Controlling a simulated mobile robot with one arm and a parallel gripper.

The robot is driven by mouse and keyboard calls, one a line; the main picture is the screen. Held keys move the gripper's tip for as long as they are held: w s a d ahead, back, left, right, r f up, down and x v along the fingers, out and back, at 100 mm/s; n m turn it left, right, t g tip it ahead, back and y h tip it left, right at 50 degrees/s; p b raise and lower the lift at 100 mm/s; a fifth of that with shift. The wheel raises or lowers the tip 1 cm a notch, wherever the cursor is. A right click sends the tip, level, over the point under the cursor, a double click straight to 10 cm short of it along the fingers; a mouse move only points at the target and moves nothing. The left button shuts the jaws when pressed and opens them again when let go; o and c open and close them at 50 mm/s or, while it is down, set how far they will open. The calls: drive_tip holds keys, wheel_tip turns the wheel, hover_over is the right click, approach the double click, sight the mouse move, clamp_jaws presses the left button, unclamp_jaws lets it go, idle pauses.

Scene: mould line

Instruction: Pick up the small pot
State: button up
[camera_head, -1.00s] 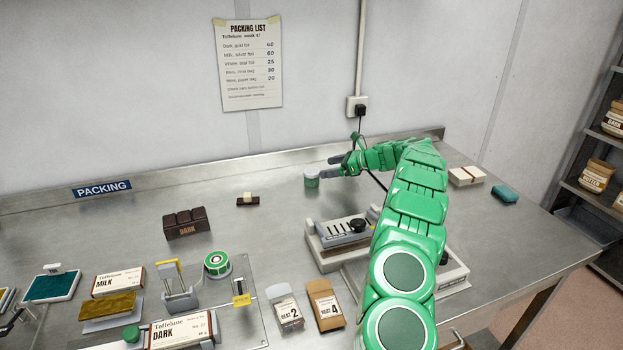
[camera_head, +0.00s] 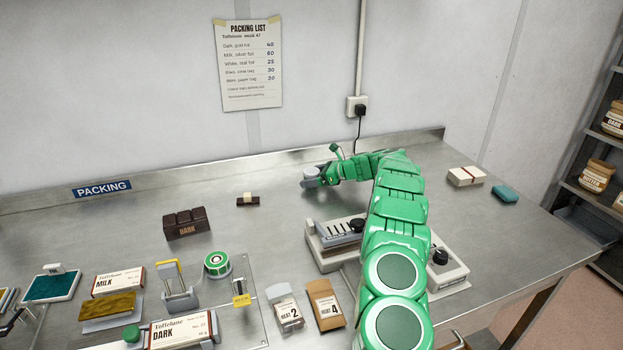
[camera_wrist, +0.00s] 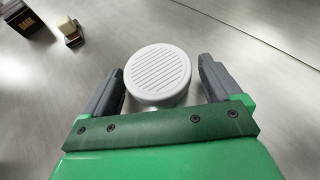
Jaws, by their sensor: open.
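The small pot (camera_wrist: 157,76) has a round, ridged, pale grey lid and stands on the steel bench. In the wrist view it sits between the two dark grey fingers of my gripper (camera_wrist: 162,86). The fingers are open, with a gap showing on each side of the lid. In the head view my gripper (camera_head: 311,180) is low over the bench near the back, at the pot. There the pot (camera_head: 312,171) is mostly hidden by the fingers, with only part of its lid showing.
A dark chocolate block (camera_head: 186,224) and a small brown-and-cream piece (camera_head: 248,200) lie to the left. A grey device with a black knob (camera_head: 343,232) stands in front of my gripper. A white block (camera_head: 466,176) and teal block (camera_head: 505,193) lie right. The bench around the pot is clear.

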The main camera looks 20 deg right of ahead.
sight(312, 173)
drive_tip(key=shift+c, duration=0.2)
drive_tip(key=c, duration=1.1)
drive_tip(key=shift+r, duration=0.1)
wheel_tip(312, 173, up, 3)
drive_tip(key=shift+r, duration=0.15)
drive_tip(key=shift+s+a+r, duration=0.2)
drive_tip(key=shift+s+r, duration=0.4)
drive_tip(key=shift+r, duration=0.1)
drive_tip(key=shift+s+a+r, duration=0.4)
drive_tip(key=shift+s+r, duration=0.95)
drive_tip(key=shift+s, duration=0.7)
drive_tip(key=shift+s+a+r, duration=0.4)
drive_tip(key=shift+s+r, duration=1)
drive_tip(key=shift+s, duration=0.7)
drive_tip(key=shift+s+a+r, duration=0.4)
drive_tip(key=shift+s+r, duration=0.95)
drive_tip(key=shift+s, duration=0.7)
